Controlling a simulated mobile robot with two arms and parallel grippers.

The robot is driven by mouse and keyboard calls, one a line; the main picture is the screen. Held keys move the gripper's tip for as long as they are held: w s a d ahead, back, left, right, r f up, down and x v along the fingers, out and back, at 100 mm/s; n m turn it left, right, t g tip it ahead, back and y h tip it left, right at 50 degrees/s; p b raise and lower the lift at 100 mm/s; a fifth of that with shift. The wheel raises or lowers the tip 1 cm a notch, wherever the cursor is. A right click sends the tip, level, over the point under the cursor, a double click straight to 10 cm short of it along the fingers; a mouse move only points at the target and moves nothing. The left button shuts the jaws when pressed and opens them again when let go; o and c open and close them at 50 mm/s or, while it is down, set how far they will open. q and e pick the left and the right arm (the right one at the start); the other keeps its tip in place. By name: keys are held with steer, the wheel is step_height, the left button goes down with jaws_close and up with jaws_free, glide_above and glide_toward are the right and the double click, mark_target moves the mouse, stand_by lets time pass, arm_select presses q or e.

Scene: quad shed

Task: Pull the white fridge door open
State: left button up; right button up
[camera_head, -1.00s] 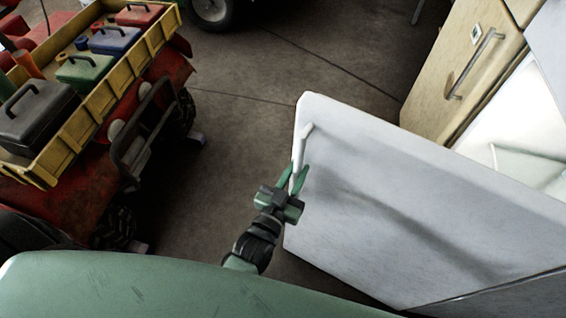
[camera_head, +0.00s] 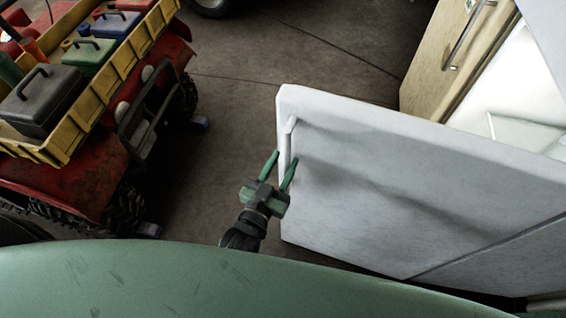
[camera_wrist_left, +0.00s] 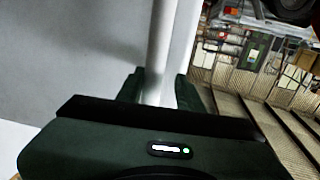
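The white fridge door (camera_head: 400,190) stands swung well open, with the bright fridge interior (camera_head: 520,85) showing behind it. Its white bar handle (camera_head: 290,133) is near the door's free edge. My left gripper (camera_head: 284,158) is at the lower part of the handle, its green fingers spread, one on either side of the bar. In the left wrist view the handle (camera_wrist_left: 160,50) runs between the fingers (camera_wrist_left: 158,92); contact is hard to judge there. My right gripper is not in view.
A beige cabinet with a metal handle (camera_head: 463,40) stands behind the fridge door. A red quad (camera_head: 75,185) with a yellow rack (camera_head: 105,85) of toolboxes stands on the left. Bare floor (camera_head: 225,120) lies between quad and door.

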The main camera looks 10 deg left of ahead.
arm_select(q)
steer(key=shift+o, duration=0.2)
steer(key=shift+w+a, duration=0.35)
steer(key=shift+a, duration=0.05)
steer(key=shift+s+d, duration=0.1)
steer(key=shift+d, duration=0.35)
steer(key=b+v, duration=0.2)
steer(key=v, duration=0.5)
steer(key=shift+s+a, duration=0.2)
steer(key=shift+s, duration=0.15)
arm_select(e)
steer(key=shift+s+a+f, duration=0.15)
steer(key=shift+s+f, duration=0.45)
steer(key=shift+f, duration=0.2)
